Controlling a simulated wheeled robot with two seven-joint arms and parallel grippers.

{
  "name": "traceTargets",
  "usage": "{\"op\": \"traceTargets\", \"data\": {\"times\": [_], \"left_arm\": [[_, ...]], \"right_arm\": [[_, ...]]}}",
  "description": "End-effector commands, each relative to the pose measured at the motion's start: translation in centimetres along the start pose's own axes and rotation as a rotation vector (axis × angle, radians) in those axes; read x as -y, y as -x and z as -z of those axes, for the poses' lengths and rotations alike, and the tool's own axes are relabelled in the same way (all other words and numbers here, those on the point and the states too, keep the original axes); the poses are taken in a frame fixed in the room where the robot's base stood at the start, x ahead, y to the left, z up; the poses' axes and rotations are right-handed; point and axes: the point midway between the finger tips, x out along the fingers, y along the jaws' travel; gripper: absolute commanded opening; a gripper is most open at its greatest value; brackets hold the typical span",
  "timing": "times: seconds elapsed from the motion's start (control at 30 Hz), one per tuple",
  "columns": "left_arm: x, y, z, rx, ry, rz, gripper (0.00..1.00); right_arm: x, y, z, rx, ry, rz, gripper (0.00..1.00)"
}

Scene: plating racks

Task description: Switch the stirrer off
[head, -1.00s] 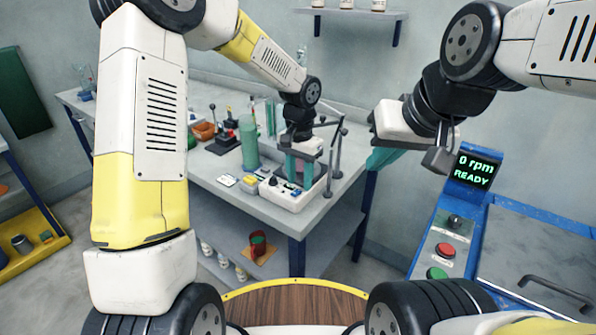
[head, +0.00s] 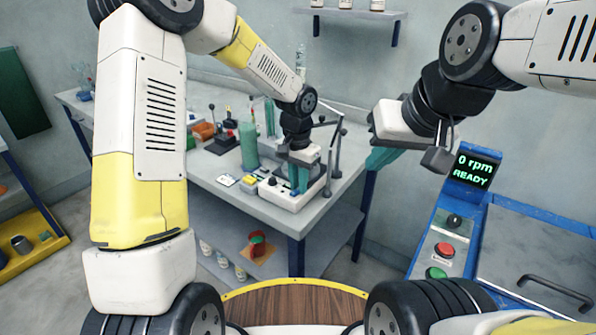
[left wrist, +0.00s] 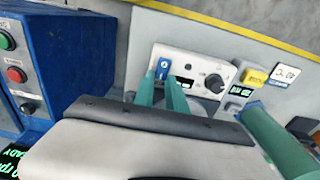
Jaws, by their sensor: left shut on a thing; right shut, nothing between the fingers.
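The stirrer (head: 284,199) is a white box with a dark knob on the work table. Its front panel (left wrist: 196,67) also shows in the left wrist view, with a dark round knob (left wrist: 214,83) and a small blue switch (left wrist: 163,68). My left gripper (head: 299,180) is over the stirrer, pointing down. Its teal fingers (left wrist: 163,84) are shut on the blue switch, which shows between their tips. Which way the switch is set cannot be told. My right gripper (head: 380,160) is shut and empty, in the air right of the table.
A green cylinder (head: 249,147) and a yellow block (head: 249,180) stand beside the stirrer. A blue machine (head: 430,235) at right has red and green buttons and a display (head: 473,171) reading "0 rpm READY".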

Motion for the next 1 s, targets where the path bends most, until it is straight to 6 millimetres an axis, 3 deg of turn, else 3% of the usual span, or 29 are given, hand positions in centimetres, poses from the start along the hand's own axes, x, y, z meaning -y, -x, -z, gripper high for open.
{"op": "traceTargets", "data": {"times": [0.4, 0.87, 0.9, 1.0], "left_arm": [[0.07, 0.30, -0.97, -0.303, 0.000, 0.002, 0.00], [0.02, 0.42, -1.00, -0.356, 0.000, 0.000, 0.00], [0.02, 0.42, -1.00, -0.355, 0.000, 0.000, 0.20], [0.02, 0.42, -0.99, -0.355, 0.000, 0.000, 0.38]], "right_arm": [[0.00, 0.00, 0.00, 0.000, 0.000, 0.000, 0.00], [0.00, 0.00, 0.00, 0.000, 0.000, 0.000, 0.00], [0.00, 0.00, 0.00, 0.000, 0.000, 0.000, 0.00], [0.00, 0.00, 0.00, 0.000, 0.000, 0.000, 0.00]]}}
